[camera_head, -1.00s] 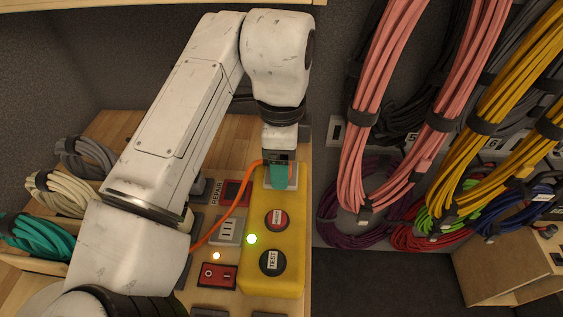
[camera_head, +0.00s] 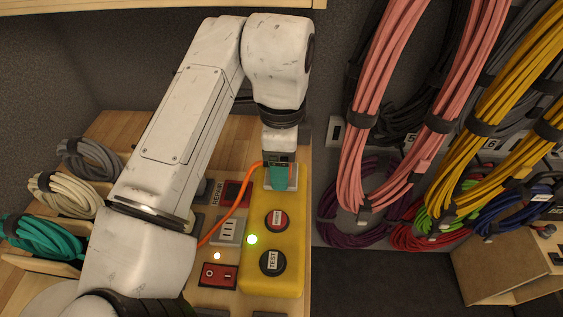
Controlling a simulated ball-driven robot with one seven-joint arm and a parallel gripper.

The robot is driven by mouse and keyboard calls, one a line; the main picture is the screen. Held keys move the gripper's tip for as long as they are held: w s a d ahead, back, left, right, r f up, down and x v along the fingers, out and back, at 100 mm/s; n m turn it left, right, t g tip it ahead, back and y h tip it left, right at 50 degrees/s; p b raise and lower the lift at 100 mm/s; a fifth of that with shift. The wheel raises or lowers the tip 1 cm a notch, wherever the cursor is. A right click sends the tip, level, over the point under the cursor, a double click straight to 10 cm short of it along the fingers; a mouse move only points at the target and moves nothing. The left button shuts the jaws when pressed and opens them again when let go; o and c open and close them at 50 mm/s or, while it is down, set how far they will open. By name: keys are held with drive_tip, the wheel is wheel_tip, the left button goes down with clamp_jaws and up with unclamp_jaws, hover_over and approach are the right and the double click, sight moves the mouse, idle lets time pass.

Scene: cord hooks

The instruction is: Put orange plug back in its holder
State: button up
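An orange cord (camera_head: 229,211) runs from behind my arm up to the top end of the yellow test box (camera_head: 290,213). Its upper end goes in at my gripper (camera_head: 280,182), which points down over a light grey socket plate on the box. A teal piece shows at the gripper's tip. The orange plug itself is hidden by the gripper, and I cannot tell whether the fingers are shut on it. A grey outlet-like block (camera_head: 229,231) with slots sits left of the box. I cannot tell which part is the plug's holder.
Grey, cream and teal coils (camera_head: 45,238) sit at the left. Pink coils (camera_head: 372,110) and others hang on the right wall.

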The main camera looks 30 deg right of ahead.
clamp_jaws()
idle(0.6)
drive_tip(key=shift+r, duration=0.2)
drive_tip(key=shift+r+p, duration=2.55)
drive_tip(key=shift+r, duration=0.3)
